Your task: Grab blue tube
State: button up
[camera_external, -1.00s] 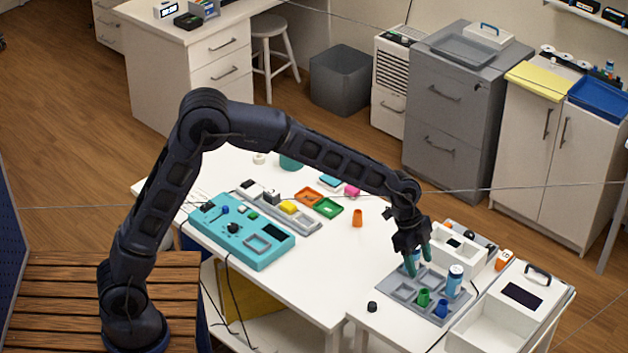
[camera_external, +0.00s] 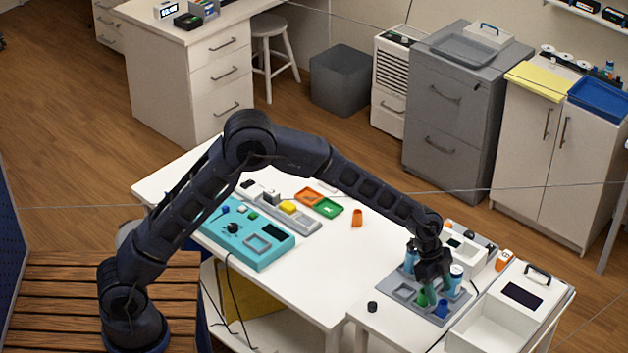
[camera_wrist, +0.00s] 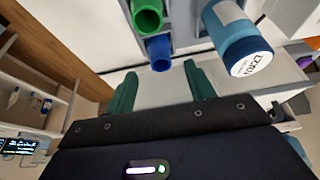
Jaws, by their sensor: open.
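The small blue tube (camera_external: 442,308) stands in the grey tray (camera_external: 401,290) near its front right corner. In the wrist view the blue tube (camera_wrist: 160,53) shows its open end, just beyond the gap between my fingertips. My gripper (camera_external: 433,288) is low over the tray, with its green fingers (camera_wrist: 160,82) spread and nothing between them. Any contact between fingers and tubes cannot be told.
A blue bottle with a white cap (camera_wrist: 236,42) stands close to the right of my fingers. Another blue bottle (camera_external: 410,257) is at the tray's back. A white box (camera_external: 490,322) with a dark panel is right of the tray. A small black knob (camera_external: 372,307) sits in front.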

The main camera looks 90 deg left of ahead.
aim_at(451, 319)
jog(key=x, duration=0.5)
jog(key=c, duration=1)
